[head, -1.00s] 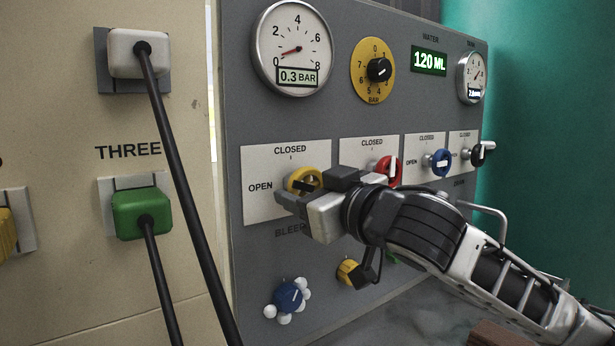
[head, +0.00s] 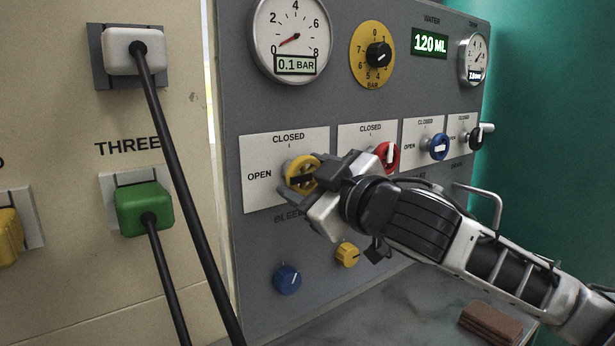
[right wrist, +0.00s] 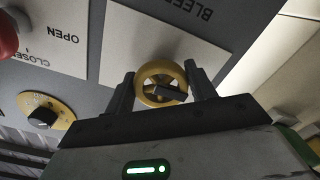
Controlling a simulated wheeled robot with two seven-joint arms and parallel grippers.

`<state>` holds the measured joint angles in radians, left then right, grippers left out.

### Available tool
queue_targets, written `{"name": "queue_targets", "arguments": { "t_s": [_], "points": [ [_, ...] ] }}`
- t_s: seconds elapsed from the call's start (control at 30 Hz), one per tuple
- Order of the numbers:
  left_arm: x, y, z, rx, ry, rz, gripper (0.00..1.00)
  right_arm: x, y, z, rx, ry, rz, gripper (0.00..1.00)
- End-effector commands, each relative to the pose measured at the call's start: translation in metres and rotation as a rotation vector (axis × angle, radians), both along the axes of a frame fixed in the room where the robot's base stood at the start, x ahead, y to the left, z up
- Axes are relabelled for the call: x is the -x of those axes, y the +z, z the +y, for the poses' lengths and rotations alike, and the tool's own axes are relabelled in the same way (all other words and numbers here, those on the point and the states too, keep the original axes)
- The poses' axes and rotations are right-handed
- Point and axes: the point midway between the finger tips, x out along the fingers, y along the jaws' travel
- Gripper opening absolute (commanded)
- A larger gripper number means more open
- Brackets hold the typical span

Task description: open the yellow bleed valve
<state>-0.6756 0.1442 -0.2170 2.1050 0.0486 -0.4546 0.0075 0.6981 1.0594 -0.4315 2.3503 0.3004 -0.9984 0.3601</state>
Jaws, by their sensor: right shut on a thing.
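The yellow bleed valve (head: 297,164) is a round yellow ring with a dark bar across its middle, on a white plate marked CLOSED above and OPEN at left. My right gripper (head: 310,180) is shut on it, its fingers on opposite sides of the ring, covering its lower right in the head view. In the right wrist view the yellow ring (right wrist: 146,78) sits between the two fingertips (right wrist: 160,75). The pressure gauge (head: 290,38) reads 0.1 BAR. My left gripper is not in view.
The red valve (head: 392,154), close beside my right gripper, is partly hidden by it. A blue valve (head: 438,146) and a black-handled valve (head: 477,136) are further right. Blue (head: 287,280) and yellow (head: 347,254) knobs sit below. Black cables (head: 176,180) hang at left.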

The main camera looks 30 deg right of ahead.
Motion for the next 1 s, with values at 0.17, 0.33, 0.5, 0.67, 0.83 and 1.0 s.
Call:
{"name": "queue_targets", "arguments": {
  "t_s": [0.17,0.33,0.5,0.67,0.83,1.0],
  "points": [
    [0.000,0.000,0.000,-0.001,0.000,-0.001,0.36,0.000,-0.001,0.000,0.005,0.000,0.001,0.33],
    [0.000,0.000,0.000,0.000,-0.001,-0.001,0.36,0.000,-0.001,0.000,0.004,-0.001,0.000,0.77],
    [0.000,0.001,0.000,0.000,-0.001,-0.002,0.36,0.000,0.000,0.000,0.003,-0.001,0.000,0.77],
    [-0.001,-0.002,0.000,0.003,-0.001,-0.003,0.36,0.007,-0.001,-0.002,0.004,-0.002,-0.001,0.77],
    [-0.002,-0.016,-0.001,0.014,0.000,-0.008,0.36,0.033,-0.007,-0.005,0.005,-0.002,-0.006,0.77],
    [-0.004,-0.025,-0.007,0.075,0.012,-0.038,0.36,0.057,-0.009,-0.008,0.003,-0.002,-0.009,0.77]
  ]
}}
